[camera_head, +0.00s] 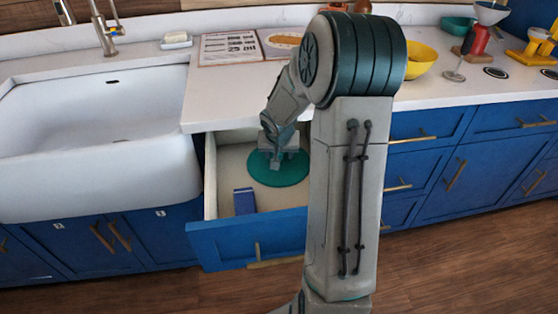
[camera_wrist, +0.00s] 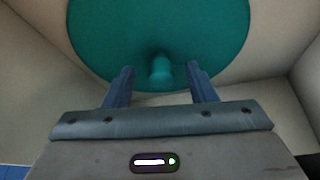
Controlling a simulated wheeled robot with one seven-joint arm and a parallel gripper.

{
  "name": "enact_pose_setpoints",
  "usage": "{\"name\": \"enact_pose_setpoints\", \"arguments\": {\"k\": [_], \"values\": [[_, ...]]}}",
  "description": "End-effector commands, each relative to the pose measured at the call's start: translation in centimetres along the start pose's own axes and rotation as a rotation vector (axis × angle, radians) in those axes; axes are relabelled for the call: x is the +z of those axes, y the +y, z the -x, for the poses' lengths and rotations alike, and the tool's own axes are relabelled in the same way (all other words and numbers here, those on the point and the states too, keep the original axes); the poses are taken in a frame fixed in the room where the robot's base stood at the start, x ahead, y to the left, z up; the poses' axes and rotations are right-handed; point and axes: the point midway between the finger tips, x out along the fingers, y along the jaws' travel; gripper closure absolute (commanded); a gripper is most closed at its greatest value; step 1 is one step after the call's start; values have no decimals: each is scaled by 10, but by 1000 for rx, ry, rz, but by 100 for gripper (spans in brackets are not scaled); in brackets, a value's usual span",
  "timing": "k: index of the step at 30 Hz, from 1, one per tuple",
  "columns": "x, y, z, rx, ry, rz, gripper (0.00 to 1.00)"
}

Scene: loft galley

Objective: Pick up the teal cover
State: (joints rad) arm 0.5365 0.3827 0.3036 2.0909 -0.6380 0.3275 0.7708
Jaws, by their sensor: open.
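The teal cover (camera_head: 279,177) is a round flat disc lying in an open drawer (camera_head: 210,180). In the wrist view the teal cover (camera_wrist: 160,25) fills the upper middle, with a small teal knob standing up from it. My gripper (camera_head: 279,155) reaches down into the drawer over the cover. In the wrist view my gripper (camera_wrist: 160,78) is open, with one blue finger on each side of the knob and a gap on both sides. I cannot tell how far down the fingertips are beside the knob.
A blue box (camera_head: 244,201) lies in the drawer, left of the cover. The drawer walls stand close around my gripper. A white sink (camera_head: 90,130) is at the left. The white counter (camera_head: 440,92) above holds a yellow bowl (camera_head: 420,60) and several other items.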

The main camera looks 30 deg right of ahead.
Motion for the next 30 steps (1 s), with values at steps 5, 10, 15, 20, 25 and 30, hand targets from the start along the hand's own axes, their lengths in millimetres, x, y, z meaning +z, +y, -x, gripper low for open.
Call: {"name": "enact_pose_setpoints", "arguments": {"k": [5,10,15,20,25,30], "values": [[1,0,-12,-1,-1,1,49],[1,0,-12,-1,0,1,49],[1,0,-12,-1,0,1,88],[1,0,-11,-1,1,1,99],[1,0,-11,-1,1,1,99],[2,0,-5,0,2,1,99]]}}
